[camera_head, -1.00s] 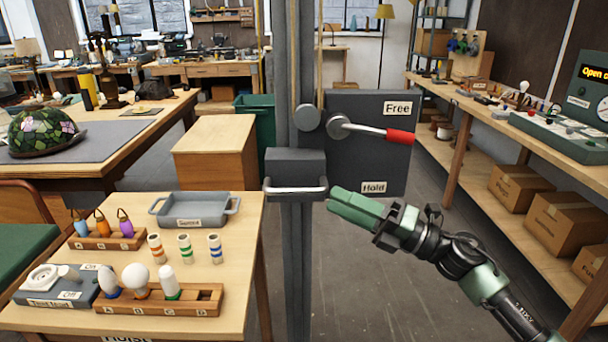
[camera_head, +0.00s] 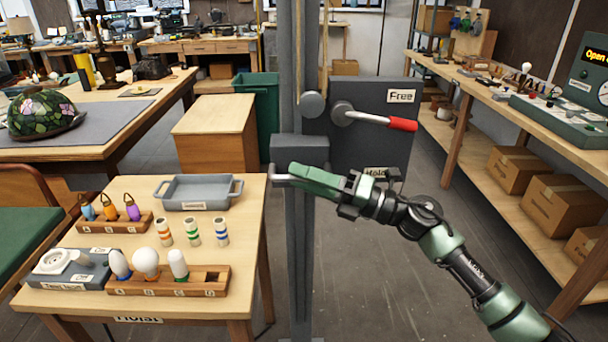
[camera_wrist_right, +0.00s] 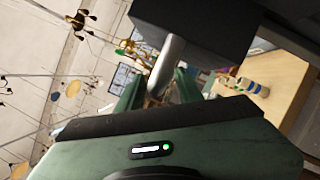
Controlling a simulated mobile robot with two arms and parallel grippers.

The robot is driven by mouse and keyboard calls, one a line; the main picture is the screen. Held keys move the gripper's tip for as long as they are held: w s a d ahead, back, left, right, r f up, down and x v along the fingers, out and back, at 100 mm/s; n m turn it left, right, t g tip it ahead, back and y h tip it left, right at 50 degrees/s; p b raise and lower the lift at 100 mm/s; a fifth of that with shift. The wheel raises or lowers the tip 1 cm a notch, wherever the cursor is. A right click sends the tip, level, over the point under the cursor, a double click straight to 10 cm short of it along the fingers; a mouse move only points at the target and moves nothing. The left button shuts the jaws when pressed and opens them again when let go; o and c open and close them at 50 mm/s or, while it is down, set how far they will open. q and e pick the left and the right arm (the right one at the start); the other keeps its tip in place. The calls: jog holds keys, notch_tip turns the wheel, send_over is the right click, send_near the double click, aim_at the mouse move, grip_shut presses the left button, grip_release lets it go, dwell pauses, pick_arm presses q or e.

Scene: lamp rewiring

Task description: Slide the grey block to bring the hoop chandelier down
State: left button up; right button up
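The grey block (camera_head: 300,149) sits on the upright grey post (camera_head: 303,240), with a pale bar handle on its front. My right gripper (camera_head: 292,177) is at this handle and covers most of it in the head view. In the right wrist view the handle bar (camera_wrist_right: 166,65) runs between the two fingers (camera_wrist_right: 158,92), which stand apart; contact is unclear. The block also shows in the right wrist view (camera_wrist_right: 200,28). I cannot make out the hoop chandelier for certain. My left gripper is not in view.
A red-tipped lever (camera_head: 375,119) points right on a dark panel, nearer the "Free" label (camera_head: 401,96) than "Hold". A wooden table (camera_head: 80,320) with a grey tray (camera_head: 198,192), bulbs and striped cylinders stands left of the post.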

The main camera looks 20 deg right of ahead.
grip_shut()
dwell(1.4)
